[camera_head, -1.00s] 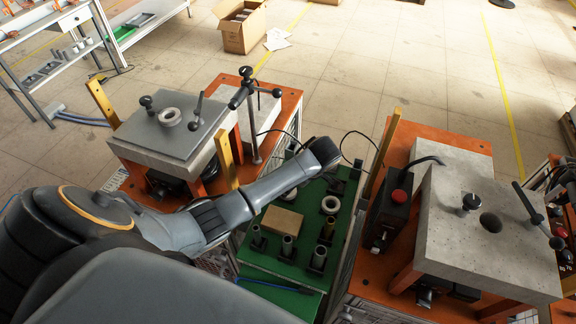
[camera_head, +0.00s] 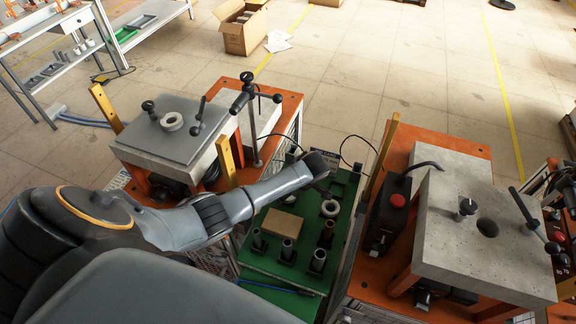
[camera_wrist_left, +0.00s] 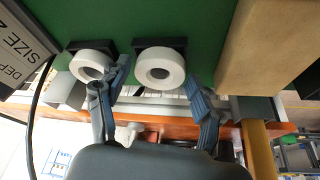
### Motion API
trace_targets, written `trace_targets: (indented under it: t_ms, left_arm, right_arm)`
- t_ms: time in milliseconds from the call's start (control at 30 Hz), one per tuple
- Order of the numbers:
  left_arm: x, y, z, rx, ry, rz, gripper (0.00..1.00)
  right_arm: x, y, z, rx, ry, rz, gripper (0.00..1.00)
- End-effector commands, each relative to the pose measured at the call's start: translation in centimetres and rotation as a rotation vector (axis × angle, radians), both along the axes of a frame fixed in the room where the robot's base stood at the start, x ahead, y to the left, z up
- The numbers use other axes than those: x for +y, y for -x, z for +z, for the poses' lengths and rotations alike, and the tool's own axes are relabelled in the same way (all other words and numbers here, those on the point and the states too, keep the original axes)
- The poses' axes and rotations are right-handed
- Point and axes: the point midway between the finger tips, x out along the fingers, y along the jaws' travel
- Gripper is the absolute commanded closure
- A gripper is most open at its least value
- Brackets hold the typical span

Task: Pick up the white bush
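Two white ring-shaped bushes stand in black holders on the green board (camera_wrist_left: 215,30) in the left wrist view. One white bush (camera_wrist_left: 160,67) lies between the spread fingers of my left gripper (camera_wrist_left: 157,74); the other (camera_wrist_left: 90,66) is to its left, partly behind the left finger. My left gripper is open and holds nothing; I cannot tell whether a finger touches a bush. In the head view one white bush (camera_head: 330,208) shows on the green board (camera_head: 268,262), just below the end of my left arm, which hides part of the board. My right gripper is out of view.
A brown block (camera_head: 283,222) and several upright metal cylinders share the green board. An orange-based heater with a concrete block (camera_head: 480,250) stands right. Another with a grey plate (camera_head: 165,140), carrying a pale ring (camera_head: 172,121), stands left. Yellow posts (camera_head: 230,160) rise nearby.

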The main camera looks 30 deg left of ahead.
Motion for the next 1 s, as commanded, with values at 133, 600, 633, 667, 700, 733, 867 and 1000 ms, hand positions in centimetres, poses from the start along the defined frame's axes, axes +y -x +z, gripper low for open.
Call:
trace_targets:
  t_ms: [133,600,633,667,700,733,867,1000]
  left_arm:
    - [0.0,0.0,0.0,0.000,0.000,0.000,0.72]
    - [0.0,0.0,0.6,0.000,0.000,0.001,0.88]
    - [0.0,-0.1,0.9,-0.001,0.000,0.001,0.88]
    - [0.0,-0.1,1.1,-0.002,0.000,0.000,0.88]
    - [0.0,-0.1,1.6,-0.002,0.000,0.000,0.88]
    - [0.0,-0.1,2.1,-0.003,0.000,-0.001,0.88]
    - [-0.1,0.8,3.9,-0.001,0.002,-0.002,0.88]
    - [-0.1,2.9,6.4,-0.002,0.002,-0.001,0.88]
  right_arm:
    - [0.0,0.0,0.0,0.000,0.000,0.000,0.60]
    - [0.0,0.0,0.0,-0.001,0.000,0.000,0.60]
    - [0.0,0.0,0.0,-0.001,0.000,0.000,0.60]
    - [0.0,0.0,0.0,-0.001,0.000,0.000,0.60]
    - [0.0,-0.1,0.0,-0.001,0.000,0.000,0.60]
    - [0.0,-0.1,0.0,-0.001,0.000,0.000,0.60]
    - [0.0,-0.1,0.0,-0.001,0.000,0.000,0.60]
    - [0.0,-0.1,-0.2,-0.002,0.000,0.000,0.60]
